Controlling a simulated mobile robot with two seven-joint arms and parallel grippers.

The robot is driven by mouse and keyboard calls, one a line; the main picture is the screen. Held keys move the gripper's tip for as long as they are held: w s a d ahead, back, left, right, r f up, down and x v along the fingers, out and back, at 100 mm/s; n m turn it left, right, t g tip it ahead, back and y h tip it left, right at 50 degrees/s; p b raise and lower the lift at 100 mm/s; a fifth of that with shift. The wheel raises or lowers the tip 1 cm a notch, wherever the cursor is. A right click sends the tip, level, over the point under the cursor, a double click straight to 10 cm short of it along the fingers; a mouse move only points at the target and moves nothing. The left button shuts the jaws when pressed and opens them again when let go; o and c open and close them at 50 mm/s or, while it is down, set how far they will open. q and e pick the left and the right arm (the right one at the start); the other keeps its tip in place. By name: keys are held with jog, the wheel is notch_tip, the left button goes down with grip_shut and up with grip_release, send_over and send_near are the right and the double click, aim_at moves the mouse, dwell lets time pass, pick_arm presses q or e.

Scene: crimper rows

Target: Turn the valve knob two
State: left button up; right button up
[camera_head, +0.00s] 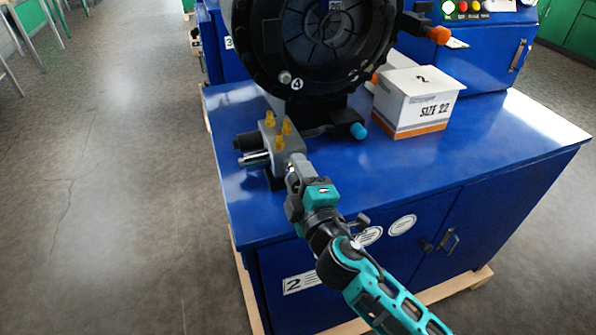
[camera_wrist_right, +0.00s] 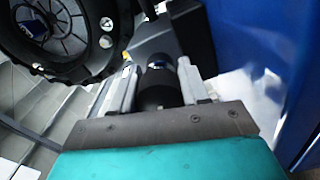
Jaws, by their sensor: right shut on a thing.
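The grey valve block (camera_head: 272,140) with several yellow fittings stands at the front left of the blue cabinet top. My right gripper (camera_head: 294,167) reaches it from the front right, its fingers against the near side of the block. In the right wrist view, the two grey fingers of my right gripper (camera_wrist_right: 160,88) are closed around a black round valve knob (camera_wrist_right: 158,86). In the head view the knob is hidden by the gripper. How far the knob is turned cannot be told. My left gripper is not in view.
The blue cabinet (camera_head: 420,170) bears a "2" label low on its front. A large black round crimper head (camera_head: 320,40) rises behind the valve block. A white box marked "SIZE 22" (camera_head: 412,100) stands to its right. The cabinet top at right is clear; open floor lies left.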

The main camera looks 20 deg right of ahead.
jog(key=shift+r+n, duration=0.1)
jog(key=shift+n, duration=0.5)
jog(key=o, duration=1.1)
jog(key=shift+c, duration=0.2)
